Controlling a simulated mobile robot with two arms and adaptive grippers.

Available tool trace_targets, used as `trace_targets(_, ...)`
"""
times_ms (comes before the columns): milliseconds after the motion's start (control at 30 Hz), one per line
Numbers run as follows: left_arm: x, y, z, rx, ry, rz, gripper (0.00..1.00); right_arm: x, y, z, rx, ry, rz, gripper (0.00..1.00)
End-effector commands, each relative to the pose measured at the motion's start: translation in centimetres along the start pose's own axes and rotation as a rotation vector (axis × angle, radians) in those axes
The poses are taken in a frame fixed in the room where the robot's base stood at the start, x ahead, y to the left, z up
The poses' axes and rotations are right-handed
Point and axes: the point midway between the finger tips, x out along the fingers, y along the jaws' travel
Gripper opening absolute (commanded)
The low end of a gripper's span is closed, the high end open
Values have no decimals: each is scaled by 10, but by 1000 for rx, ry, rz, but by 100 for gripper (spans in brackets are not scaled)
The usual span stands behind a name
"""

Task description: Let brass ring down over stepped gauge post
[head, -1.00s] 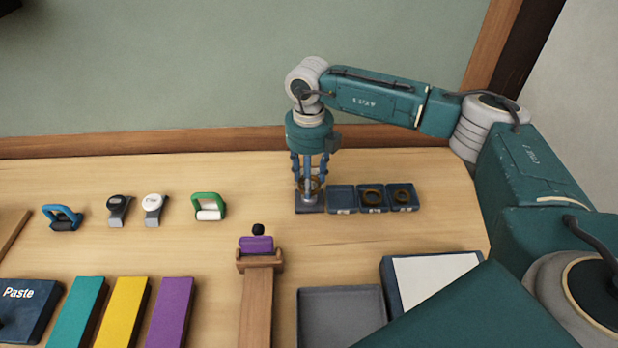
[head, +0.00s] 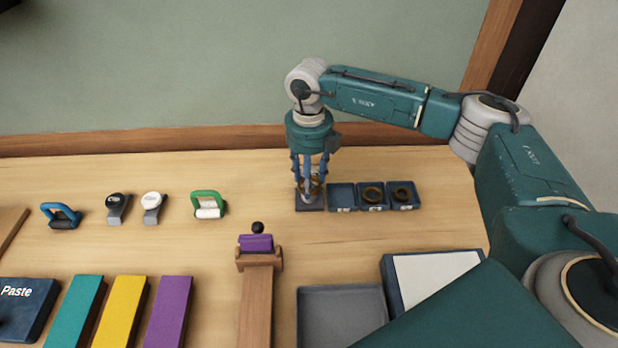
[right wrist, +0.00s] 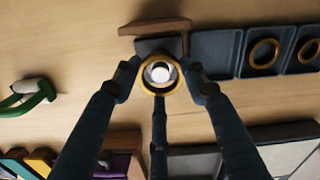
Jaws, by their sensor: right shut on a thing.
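The brass ring (right wrist: 145,82) is held between the fingers of my right gripper (right wrist: 160,78), which is shut on it. In the right wrist view the ring encircles the pale round top of the stepped gauge post (right wrist: 160,71). How far down the post it sits cannot be told from above. In the head view my right gripper (head: 311,188) points straight down over the post's dark base plate (head: 312,208), and its fingers hide most of the post and ring. My left gripper is not in view.
Right of the base plate stand an empty blue tray (head: 342,187) and two trays with brass rings (head: 373,194) (head: 403,194). A wooden stand with a purple block (head: 256,243) is in front. A green-handled tool (head: 208,195) lies left. The wood between is clear.

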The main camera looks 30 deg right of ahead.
Motion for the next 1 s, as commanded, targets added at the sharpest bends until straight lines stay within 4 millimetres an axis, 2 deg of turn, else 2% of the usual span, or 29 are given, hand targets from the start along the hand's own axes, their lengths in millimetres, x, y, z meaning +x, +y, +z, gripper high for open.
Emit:
trace_targets(433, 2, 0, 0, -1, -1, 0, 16, 2, 0, 0, 0, 0, 0, 18)
trace_targets(467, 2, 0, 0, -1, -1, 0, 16, 2, 0, 0, 0, 0, 0, 46)
trace_targets(567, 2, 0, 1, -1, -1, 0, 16, 2, 0, 0, 0, 0, 0, 64)
trace_targets(767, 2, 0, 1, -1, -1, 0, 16, 2, 0, 0, 0, 0, 0, 64)
trace_targets(867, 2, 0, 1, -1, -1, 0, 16, 2, 0, 0, 0, 0, 0, 82)
trace_targets(1000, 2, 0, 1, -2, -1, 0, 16, 2, 0, 0, 0, 0, 0, 83)
